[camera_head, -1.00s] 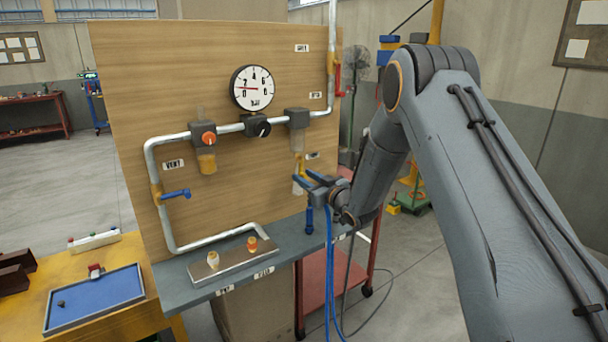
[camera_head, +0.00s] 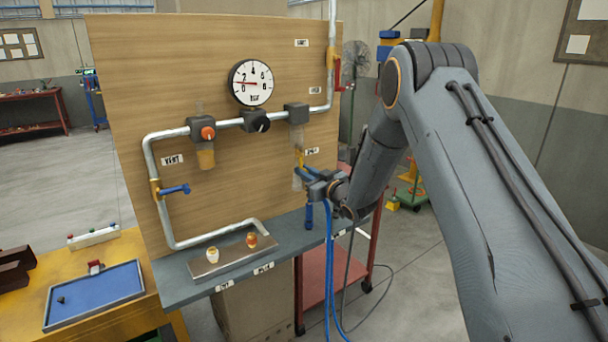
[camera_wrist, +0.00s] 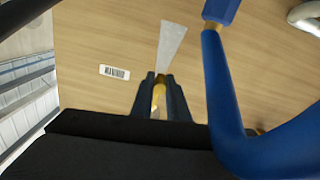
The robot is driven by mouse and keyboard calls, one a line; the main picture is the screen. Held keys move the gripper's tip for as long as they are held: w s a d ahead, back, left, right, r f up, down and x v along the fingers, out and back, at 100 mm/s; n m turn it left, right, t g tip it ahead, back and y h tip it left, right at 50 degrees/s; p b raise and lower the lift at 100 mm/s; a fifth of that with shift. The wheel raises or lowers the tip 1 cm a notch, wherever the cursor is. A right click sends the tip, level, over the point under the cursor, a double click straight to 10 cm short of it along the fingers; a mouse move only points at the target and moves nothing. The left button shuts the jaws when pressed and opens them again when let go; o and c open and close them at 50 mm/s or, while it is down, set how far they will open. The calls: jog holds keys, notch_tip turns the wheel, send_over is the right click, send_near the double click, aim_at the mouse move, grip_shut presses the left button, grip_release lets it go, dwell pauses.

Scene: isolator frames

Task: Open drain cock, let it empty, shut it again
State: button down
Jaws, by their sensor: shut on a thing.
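The drain cock, a small yellow brass piece (camera_head: 299,156), hangs below the clear bowl (camera_head: 297,137) of the right-hand unit on the wooden panel. My gripper (camera_head: 302,175) is at its lower end. In the wrist view, my gripper (camera_wrist: 160,90) is shut on a brass-coloured part (camera_wrist: 159,100) between the dark jaws. A pale, tapered piece (camera_wrist: 172,45) shows just beyond the jaws. I cannot tell whether the cock is open or whether liquid flows. The bowl looks mostly clear, with no liquid level I can make out.
A round gauge (camera_head: 251,83) and a black knob (camera_head: 256,121) are at upper left. An orange-knob unit (camera_head: 202,130) with an amber bowl is further left. A blue lever (camera_head: 175,190) is on the left pipe. A grey shelf (camera_head: 180,284) runs below. Blue hoses hang near my gripper.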

jog(key=shift+n+b, duration=0.3)
jog(key=shift+n, duration=0.2)
jog(key=c, duration=1.7)
grip_release()
jog(key=shift+b+v, duration=1.15)
jog(key=shift+v, duration=2.75)
jog(key=shift+d, duration=0.1)
